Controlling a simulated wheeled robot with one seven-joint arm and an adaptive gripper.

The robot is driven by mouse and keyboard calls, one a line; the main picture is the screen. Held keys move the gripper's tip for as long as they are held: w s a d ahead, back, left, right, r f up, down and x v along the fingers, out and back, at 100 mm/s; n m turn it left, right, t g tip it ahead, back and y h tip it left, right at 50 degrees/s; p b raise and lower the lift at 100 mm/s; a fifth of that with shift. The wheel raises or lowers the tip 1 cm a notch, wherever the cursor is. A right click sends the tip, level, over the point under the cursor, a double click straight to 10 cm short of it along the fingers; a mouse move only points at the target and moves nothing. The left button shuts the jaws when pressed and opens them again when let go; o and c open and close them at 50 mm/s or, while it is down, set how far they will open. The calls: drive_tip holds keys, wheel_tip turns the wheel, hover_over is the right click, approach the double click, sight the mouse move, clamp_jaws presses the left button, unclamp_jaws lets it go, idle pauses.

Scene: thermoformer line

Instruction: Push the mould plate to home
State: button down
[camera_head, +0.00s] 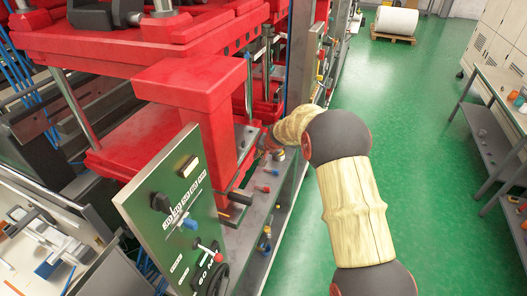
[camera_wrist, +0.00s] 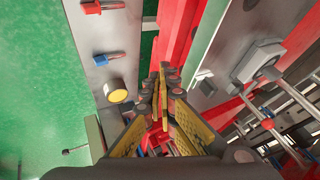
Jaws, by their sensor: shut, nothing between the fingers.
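No part stands out clearly as the mould plate. A lower red plate (camera_head: 118,158) sits inside the red machine in the head view, partly behind a red upright (camera_head: 205,125). My gripper (camera_wrist: 161,72) is shut and empty in the wrist view, its dark fingers with yellow pads together. Its tips point toward a red machine surface (camera_wrist: 185,28); I cannot tell whether they touch it. In the head view my arm reaches to the machine's right side, and the gripper is mostly hidden or too small to make out there.
A green control panel (camera_head: 165,215) with knobs stands in front of the machine. Red, blue and yellow knobs line the grey side rail; a yellow knob (camera_wrist: 117,92) is left of my fingers. Green floor (camera_head: 385,110) is open to the right, before a grey shelf table (camera_head: 490,115).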

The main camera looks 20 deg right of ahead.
sight(240, 150)
drive_tip(key=a, duration=0.1)
drive_tip(key=w+a, duration=0.1)
drive_tip(key=a, duration=0.1)
drive_tip(key=shift+w+r+p, duration=0.3)
drive_tip(key=shift+w+p, duration=0.1)
drive_tip(key=w+a+p, duration=0.2)
drive_tip(key=a, duration=0.1)
drive_tip(key=shift+w+r+p, duration=0.2)
drive_tip(key=shift+p, duration=0.2)
drive_tip(key=shift+w+a+f, duration=0.1)
drive_tip(key=shift+w+a, duration=0.15)
drive_tip(key=shift+a, duration=0.2)
drive_tip(key=shift+d+f, duration=0.15)
